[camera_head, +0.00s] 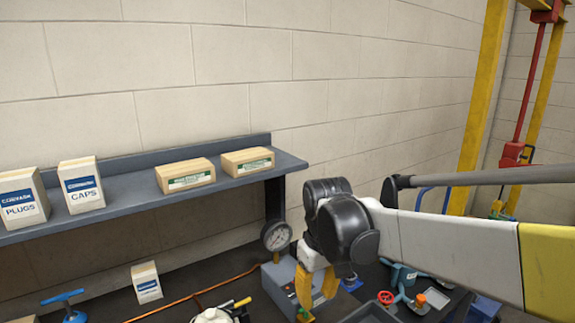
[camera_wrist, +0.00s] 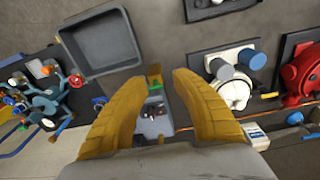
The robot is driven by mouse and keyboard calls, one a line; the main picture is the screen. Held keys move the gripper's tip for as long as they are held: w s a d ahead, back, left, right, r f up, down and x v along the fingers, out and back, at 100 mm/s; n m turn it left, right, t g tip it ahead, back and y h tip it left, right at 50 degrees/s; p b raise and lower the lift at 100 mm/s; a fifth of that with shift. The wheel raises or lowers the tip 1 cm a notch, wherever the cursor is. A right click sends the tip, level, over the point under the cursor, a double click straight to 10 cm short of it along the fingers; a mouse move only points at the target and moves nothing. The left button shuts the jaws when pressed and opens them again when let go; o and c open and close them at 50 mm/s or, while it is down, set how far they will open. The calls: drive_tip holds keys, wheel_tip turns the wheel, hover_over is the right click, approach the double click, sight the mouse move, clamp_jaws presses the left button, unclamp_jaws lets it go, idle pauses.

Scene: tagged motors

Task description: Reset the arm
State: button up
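My gripper (camera_head: 318,286) hangs from the arm over the workbench in the head view, in front of a grey box with a dial gauge. In the wrist view my gripper (camera_wrist: 152,78) shows two yellow fingers set wide apart, with nothing held between them. Below the gap lies a grey device (camera_wrist: 153,118) with a small green and yellow part at its end. My white and yellow arm reaches in from the right in the head view, bent at a black joint.
A grey shelf (camera_head: 128,194) holds boxes marked PLUGS (camera_head: 22,199) and CAPS (camera_head: 82,186) and two tan cartons. A dial gauge (camera_head: 276,236) stands by my gripper. An empty grey tray (camera_wrist: 100,44), blue valves (camera_wrist: 38,92), a white motor (camera_wrist: 234,88) and a red motor (camera_wrist: 303,75) lie around.

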drive_tip(key=s+d+f+m+t+b, duration=0.3)
drive_tip(key=s+d, duration=0.3)
drive_tip(key=s, duration=0.1)
drive_tip(key=s+d+f+m+t+b, duration=0.2)
drive_tip(key=s+d+m+t+b, duration=0.1)
drive_tip(key=s+d, duration=0.3)
drive_tip(key=shift+s+d+f+b, duration=0.3)
drive_tip(key=shift+s+f, duration=0.1)
drive_tip(key=shift+s, duration=0.85)
